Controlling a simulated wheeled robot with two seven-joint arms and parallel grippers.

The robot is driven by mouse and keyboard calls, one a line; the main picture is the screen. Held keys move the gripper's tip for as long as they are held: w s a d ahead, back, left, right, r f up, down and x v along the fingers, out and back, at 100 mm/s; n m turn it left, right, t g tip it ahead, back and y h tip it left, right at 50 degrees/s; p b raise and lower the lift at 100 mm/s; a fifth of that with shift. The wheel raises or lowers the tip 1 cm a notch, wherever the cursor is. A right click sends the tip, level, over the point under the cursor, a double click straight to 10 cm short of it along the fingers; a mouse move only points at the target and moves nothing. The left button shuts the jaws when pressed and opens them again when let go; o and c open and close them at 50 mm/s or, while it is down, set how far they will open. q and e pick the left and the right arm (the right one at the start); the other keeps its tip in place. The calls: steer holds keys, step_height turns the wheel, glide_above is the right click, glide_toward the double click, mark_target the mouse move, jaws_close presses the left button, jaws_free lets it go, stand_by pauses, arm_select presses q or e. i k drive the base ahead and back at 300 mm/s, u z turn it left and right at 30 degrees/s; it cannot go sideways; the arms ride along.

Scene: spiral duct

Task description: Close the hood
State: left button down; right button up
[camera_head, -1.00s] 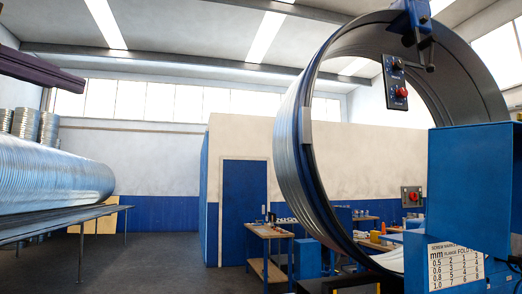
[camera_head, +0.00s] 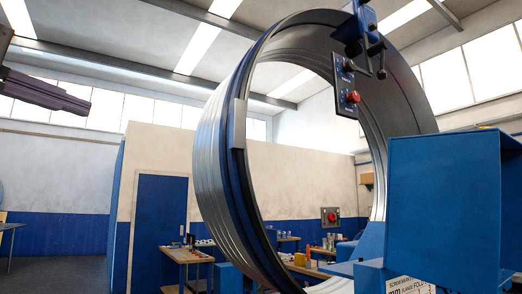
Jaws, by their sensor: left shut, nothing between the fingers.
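No part is clearly marked as the hood. A large blue box-like housing (camera_head: 445,205) stands at the right, part of the machine, and I cannot tell whether it is the hood. A big upright metal ring (camera_head: 215,165) with a wide round opening is beside it. My left gripper (camera_head: 80,103), dark and purplish, comes in at the upper left edge. It is shut and empty, held high in the air and far to the left of the ring and the housing. My right gripper is not in view.
A control panel (camera_head: 346,85) with a red button hangs from a blue bracket (camera_head: 355,25) at the ring's top. A blue door (camera_head: 160,222) is in the back wall. A workbench (camera_head: 187,256) stands below the ring's left side. The floor at lower left is open.

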mark_target(453, 208)
steer(key=z, duration=1.35)
steer(key=i, duration=0.25)
steer(key=z, duration=0.05)
